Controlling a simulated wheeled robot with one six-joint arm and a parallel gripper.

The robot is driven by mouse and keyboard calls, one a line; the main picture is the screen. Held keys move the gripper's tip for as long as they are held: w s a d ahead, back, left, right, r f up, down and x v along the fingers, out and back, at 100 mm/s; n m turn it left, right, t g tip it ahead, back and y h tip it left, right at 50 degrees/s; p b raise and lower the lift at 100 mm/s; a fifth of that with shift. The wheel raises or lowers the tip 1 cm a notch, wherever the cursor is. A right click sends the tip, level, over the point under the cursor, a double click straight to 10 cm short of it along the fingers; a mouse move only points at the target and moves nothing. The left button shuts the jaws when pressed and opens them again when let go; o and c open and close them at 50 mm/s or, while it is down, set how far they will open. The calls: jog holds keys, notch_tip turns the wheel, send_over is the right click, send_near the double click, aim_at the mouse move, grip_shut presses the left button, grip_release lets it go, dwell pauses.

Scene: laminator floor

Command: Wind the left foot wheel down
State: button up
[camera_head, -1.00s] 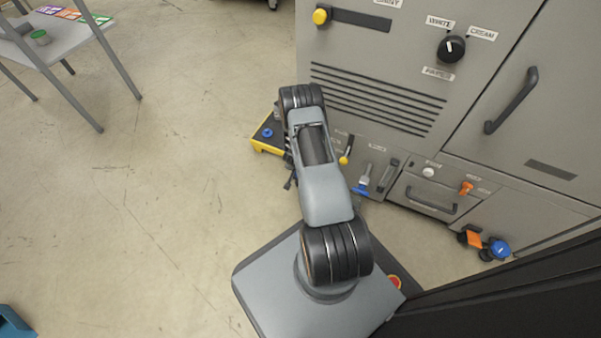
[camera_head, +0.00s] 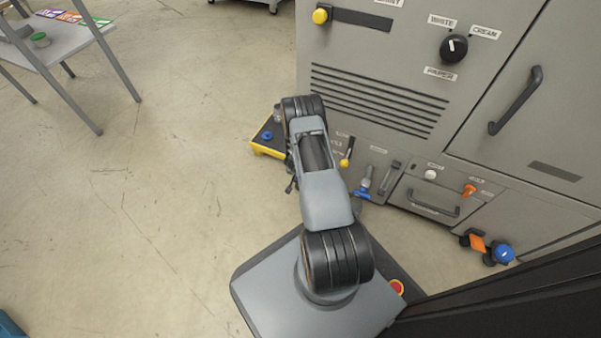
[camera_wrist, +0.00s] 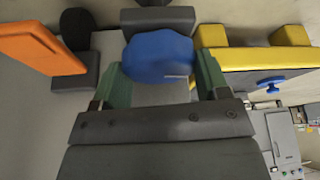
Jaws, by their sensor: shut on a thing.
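The blue foot wheel (camera_wrist: 158,57) shows in the wrist view, below a dark grey block. My gripper (camera_wrist: 163,74) is shut on it, with one green finger on each side of its rim. In the wrist view an orange block (camera_wrist: 38,48) and a black caster wheel (camera_wrist: 76,28) are to the left of the foot wheel. In the head view my arm hides my gripper and this wheel. Another foot, with a blue wheel (camera_head: 503,252) and an orange block (camera_head: 476,242), stands at the machine's lower right.
A yellow and black unit with a blue knob (camera_head: 267,135) stands left of the machine; its yellow edge (camera_wrist: 235,58) is close beside my right-hand finger in the wrist view. The grey machine front (camera_head: 400,60) rises behind my arm. Open floor (camera_head: 150,200) lies to the left.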

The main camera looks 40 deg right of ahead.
jog(key=c, duration=0.3)
jog(key=shift+r+p, duration=0.15)
jog(key=shift+p, duration=0.2)
jog(key=shift+r+m+g+p, duration=0.1)
jog(key=shift+m+g+p, duration=0.2)
jog(key=shift+m+p, duration=0.75)
jog(key=m, duration=0.1)
jog(key=m+g+h, duration=0.1)
jog(key=m, duration=0.1)
jog(key=shift+w+f, duration=0.1)
jog(key=shift+f, duration=0.15)
jog(key=shift+m+g+b, duration=0.6)
jog(key=shift+m+g, duration=0.4)
jog(key=shift+m, duration=1.25)
